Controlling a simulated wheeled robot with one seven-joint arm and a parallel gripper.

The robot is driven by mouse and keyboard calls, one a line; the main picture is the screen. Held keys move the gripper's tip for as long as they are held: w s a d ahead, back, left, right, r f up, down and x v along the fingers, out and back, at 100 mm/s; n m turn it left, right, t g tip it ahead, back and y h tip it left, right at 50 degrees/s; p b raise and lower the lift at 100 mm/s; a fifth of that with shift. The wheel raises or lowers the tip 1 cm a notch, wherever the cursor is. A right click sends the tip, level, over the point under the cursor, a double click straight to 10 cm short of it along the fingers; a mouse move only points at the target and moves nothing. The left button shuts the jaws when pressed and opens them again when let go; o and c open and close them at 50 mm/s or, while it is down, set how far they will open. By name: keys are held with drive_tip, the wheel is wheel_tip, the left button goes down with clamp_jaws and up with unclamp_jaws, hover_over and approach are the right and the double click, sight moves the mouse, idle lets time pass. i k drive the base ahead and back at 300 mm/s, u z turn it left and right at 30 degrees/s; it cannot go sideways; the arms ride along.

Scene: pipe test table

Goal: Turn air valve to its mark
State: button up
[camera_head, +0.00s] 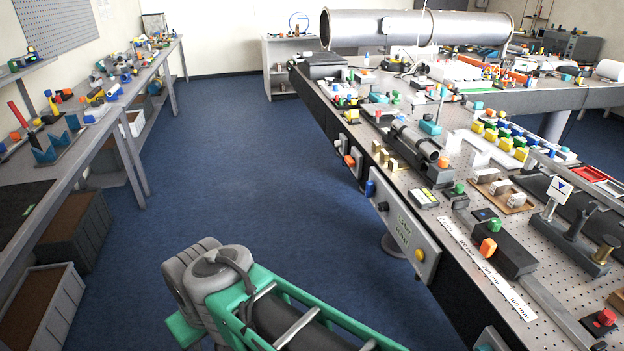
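I cannot tell for sure which fitting is the air valve. A grey panel (402,228) on the near side face of the right-hand table has a yellow knob (419,254) at its lower right and a blue knob (370,188) at its upper left. An orange knob (349,160) sits on a smaller plate farther back. No mark on these is readable at this size. The green and grey arm at the bottom centre is mine, apart from the panel across open floor. My gripper's fingertips do not show.
The perforated table top (543,280) carries a black block (505,252) with orange and green knobs, and a bracket with a white arrow sign (559,190). A large pipe (420,28) lies at the back. Blue floor (250,150) is clear between this table and the left bench (100,125).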

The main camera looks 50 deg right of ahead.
sight(370, 188)
drive_tip(key=u, duration=0.05)
drive_tip(key=i, duration=1)
drive_tip(key=z, duration=0.5)
drive_tip(key=i, duration=0.6)
drive_tip(key=z, duration=0.35)
